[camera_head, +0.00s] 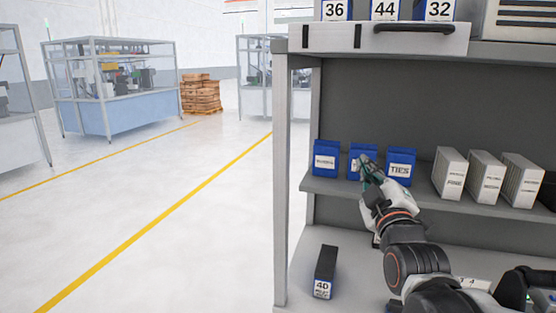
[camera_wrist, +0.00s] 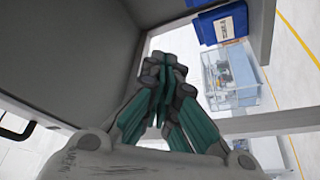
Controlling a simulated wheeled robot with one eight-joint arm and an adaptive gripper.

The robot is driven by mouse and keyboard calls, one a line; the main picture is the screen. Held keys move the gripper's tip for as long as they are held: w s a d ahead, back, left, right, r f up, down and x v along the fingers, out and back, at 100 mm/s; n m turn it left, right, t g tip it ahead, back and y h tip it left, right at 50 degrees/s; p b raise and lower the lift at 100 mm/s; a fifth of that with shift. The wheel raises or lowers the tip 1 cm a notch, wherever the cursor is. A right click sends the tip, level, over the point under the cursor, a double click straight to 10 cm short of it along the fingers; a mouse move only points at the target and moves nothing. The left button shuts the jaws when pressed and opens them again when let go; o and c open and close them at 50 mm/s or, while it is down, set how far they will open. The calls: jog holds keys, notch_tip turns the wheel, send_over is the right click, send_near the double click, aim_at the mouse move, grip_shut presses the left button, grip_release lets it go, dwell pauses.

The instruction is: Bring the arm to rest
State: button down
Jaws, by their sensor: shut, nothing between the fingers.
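My gripper (camera_head: 367,166) is at the end of my raised arm, in front of the middle blue box (camera_head: 355,163) on the shelf in the head view. Its green-padded fingers are shut and empty. In the wrist view the gripper (camera_wrist: 163,68) shows its fingertips together, with nothing between them. Part of the middle blue box is hidden behind the fingers. I cannot tell whether they touch it.
The grey shelf (camera_head: 330,190) also holds a left blue box (camera_head: 325,160), a blue box marked TIES (camera_head: 400,168) and several white boxes (camera_head: 450,174). A dark box marked 40 (camera_head: 325,270) stands below. A drawer (camera_head: 345,38) is above. Open floor lies left.

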jog(key=s+f+m+g+b, duration=0.4)
jog(key=s+f+m+g, duration=0.6)
jog(key=s+f, duration=1.2)
notch_tip(320, 180, down, 4)
jog(key=g, duration=0.3)
jog(key=shift+s+m+g, duration=0.3)
jog(key=shift+m, duration=0.1)
